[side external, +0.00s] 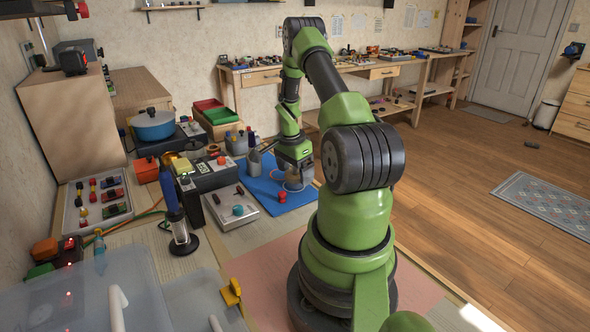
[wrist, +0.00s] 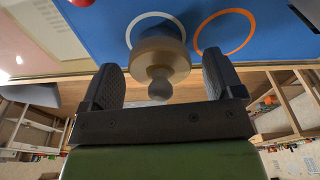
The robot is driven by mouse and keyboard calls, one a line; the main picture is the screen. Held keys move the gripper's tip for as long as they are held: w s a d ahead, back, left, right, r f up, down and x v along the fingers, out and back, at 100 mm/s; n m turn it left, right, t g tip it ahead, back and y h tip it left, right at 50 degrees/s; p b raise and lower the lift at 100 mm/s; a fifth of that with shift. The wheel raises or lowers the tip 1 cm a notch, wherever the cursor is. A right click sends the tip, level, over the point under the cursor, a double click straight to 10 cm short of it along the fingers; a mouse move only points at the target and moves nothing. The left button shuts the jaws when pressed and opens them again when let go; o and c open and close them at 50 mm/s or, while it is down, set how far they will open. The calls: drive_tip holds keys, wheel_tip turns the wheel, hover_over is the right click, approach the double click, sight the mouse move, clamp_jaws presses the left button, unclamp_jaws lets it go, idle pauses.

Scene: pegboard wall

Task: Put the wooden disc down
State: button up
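The wooden disc (wrist: 160,50), with a rounded knob toward me, shows in the wrist view over the blue mat (wrist: 108,32), partly covering a white ring outline (wrist: 155,15). An orange ring outline (wrist: 247,18) lies to its right. My gripper (wrist: 160,72) has its fingers wide apart, one on each side of the disc's knob. I see gaps between the fingers and the knob. In the side external view my gripper (side external: 293,178) is low over the blue mat (side external: 262,180). I cannot clearly make out the disc there.
A small red piece (side external: 282,197) stands on the mat near my gripper. A grey tray (side external: 231,208) with a teal knob is to the left. A grey container (side external: 254,161) stands at the mat's left edge. A blue pot (side external: 153,124) is farther left.

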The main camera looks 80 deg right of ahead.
sight(291, 175)
wheel_tip(291, 175, up, 12)
drive_tip(key=w+a, duration=0.1)
drive_tip(key=w+a+r+n+t+h, duration=0.1)
drive_tip(key=w+a+r+n+t, duration=0.1)
drive_tip(key=w+a+r+n, duration=0.55)
drive_tip(key=s+a+r+n+t+y, duration=0.15)
drive_tip(key=a+r+n, duration=0.25)
drive_tip(key=a, duration=0.6)
drive_tip(key=s+a+r+n+t, duration=0.1)
drive_tip(key=a+r+n+t, duration=0.3)
drive_tip(key=a, duration=0.5)
drive_tip(key=s+a+r+n+y, duration=0.1)
drive_tip(key=s+a+n+y, duration=0.1)
drive_tip(key=s+a+n, duration=0.4)
drive_tip(key=shift+a, duration=1.05)
drive_tip(key=shift+r+t+y, duration=0.1)
drive_tip(key=shift+t+y, duration=0.15)
